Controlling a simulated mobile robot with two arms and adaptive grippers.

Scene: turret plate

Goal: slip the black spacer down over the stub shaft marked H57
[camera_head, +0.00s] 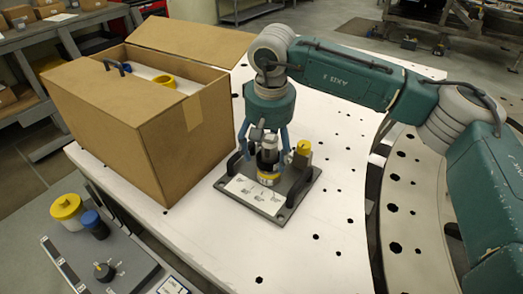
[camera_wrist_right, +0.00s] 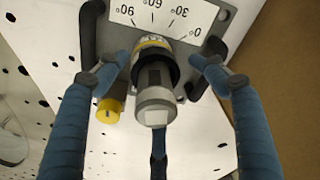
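The stub shaft (camera_head: 269,143) stands upright on the dark turret plate (camera_head: 297,193); its grey end faces the camera in the right wrist view (camera_wrist_right: 156,103). The black spacer (camera_wrist_right: 157,58) is around the shaft's lower part, just above a yellow-labelled band (camera_wrist_right: 150,41). The spacer also shows as a dark ring in the head view (camera_head: 267,157). I cannot read the H57 mark. My right gripper (camera_head: 266,135) points down over the shaft. Its blue fingers (camera_wrist_right: 158,78) are spread on either side, apart from the spacer and shaft. My left gripper is not in view.
The plate has black handles (camera_head: 235,162), a yellow knob (camera_head: 304,147) and a white angle scale (camera_head: 254,195). An open cardboard box (camera_head: 165,135) stands close on the left. A control panel (camera_head: 105,255) is at lower left. The white perforated table (camera_head: 300,250) is clear in front.

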